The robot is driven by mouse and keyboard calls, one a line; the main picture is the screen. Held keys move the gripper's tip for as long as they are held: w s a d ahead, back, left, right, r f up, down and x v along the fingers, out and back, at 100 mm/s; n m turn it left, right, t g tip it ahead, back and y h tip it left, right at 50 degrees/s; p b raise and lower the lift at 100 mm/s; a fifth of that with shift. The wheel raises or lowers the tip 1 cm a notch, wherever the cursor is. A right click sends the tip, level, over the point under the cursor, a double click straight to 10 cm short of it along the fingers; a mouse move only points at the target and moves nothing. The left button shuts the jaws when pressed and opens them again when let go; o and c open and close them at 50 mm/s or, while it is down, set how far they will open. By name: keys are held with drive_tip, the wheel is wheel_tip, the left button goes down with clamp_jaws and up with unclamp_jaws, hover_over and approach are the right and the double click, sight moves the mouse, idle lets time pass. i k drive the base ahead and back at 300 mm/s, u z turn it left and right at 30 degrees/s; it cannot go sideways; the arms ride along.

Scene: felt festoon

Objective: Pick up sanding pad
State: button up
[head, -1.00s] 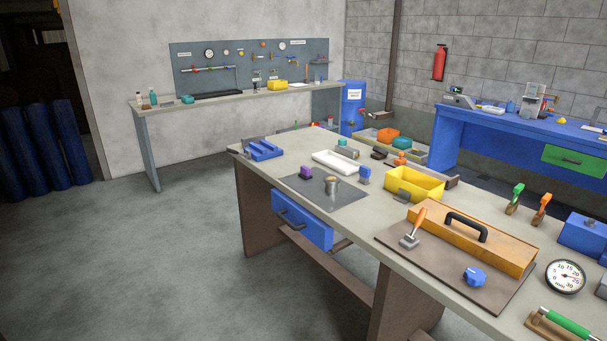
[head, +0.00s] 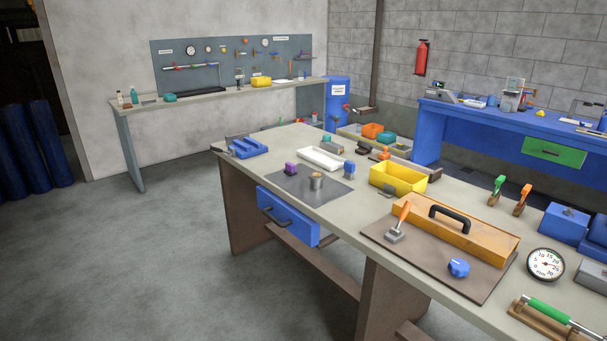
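I cannot tell for certain which thing is the sanding pad. Small blocks that could be it stand on the near workbench (head: 325,228): a purple block (head: 290,169) on a dark grey mat (head: 317,193), and a blue block (head: 349,170) at the mat's right edge. A small metal cup (head: 316,180) stands between them. A dark block (head: 363,148) lies further back, too small to make out. My gripper is not in view.
A yellow bin (head: 398,179), a white tray (head: 322,159) and a blue holder (head: 248,147) stand on the near bench. An orange box with a black handle (head: 456,229) sits on a brown board (head: 412,257), beside an orange-handled scraper (head: 399,222). The floor at left is clear.

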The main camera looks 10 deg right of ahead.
sight(290, 169)
drive_tip(key=u, duration=0.3)
drive_tip(key=i, duration=0.5)
drive_tip(key=u, duration=0.8)
drive_tip(key=i, duration=0.6)
drive_tip(key=u, duration=0.4)
drive_tip(key=i, duration=1.05)
